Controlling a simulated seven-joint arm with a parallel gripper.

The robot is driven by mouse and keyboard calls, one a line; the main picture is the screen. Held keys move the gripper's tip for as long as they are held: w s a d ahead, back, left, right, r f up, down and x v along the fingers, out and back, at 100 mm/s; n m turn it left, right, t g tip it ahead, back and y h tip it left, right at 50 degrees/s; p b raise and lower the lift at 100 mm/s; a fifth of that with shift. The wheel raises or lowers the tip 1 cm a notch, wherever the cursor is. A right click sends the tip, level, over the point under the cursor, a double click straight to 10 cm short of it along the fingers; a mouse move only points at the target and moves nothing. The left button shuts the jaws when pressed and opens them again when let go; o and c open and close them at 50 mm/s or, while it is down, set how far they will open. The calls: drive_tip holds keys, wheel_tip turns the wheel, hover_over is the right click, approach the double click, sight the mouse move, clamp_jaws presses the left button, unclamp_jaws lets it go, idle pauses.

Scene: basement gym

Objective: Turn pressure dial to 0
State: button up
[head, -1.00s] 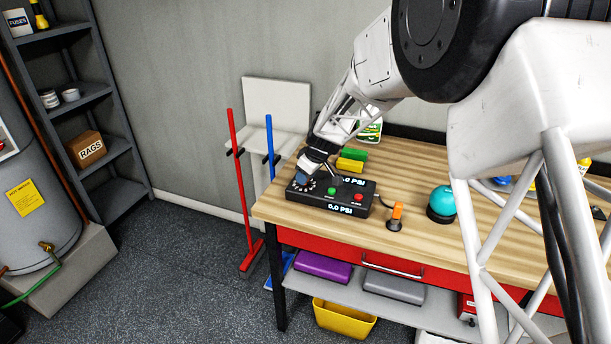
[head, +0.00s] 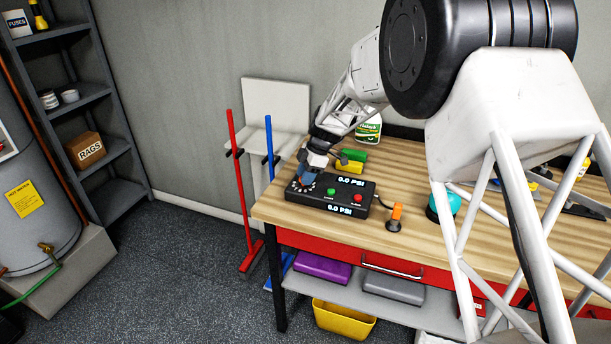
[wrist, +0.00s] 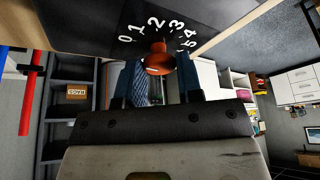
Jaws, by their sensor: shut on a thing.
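The pressure dial is an orange-red knob (wrist: 158,62) on a black panel marked with white numbers from 0 to 5, seen in the wrist view. My gripper (wrist: 163,78) has its dark blue fingers on either side of the knob, shut on it. A small white mark shows on the knob, but I cannot tell which number it points to. In the head view, my gripper (head: 307,178) is at the left end of the black control box (head: 300,196), hiding most of the dial. Two displays on the box appear to read 0.0 PSI, though the lettering is hard to read.
The box, with a green button (head: 331,191) and a red button (head: 357,198), lies on a wooden workbench (head: 415,165). An orange-topped switch (head: 396,215) stands right of it, and green and yellow blocks (head: 352,158) lie behind. Bare bench lies between.

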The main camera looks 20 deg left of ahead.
drive_tip(key=shift+n, duration=0.6)
drive_tip(key=shift+h, duration=0.3)
drive_tip(key=o, duration=0.9)
drive_tip(key=shift+r, duration=0.15)
drive_tip(key=shift+w+v, duration=0.2)
drive_tip(key=shift+v, duration=3.55)
drive_tip(key=shift+d, duration=0.1)
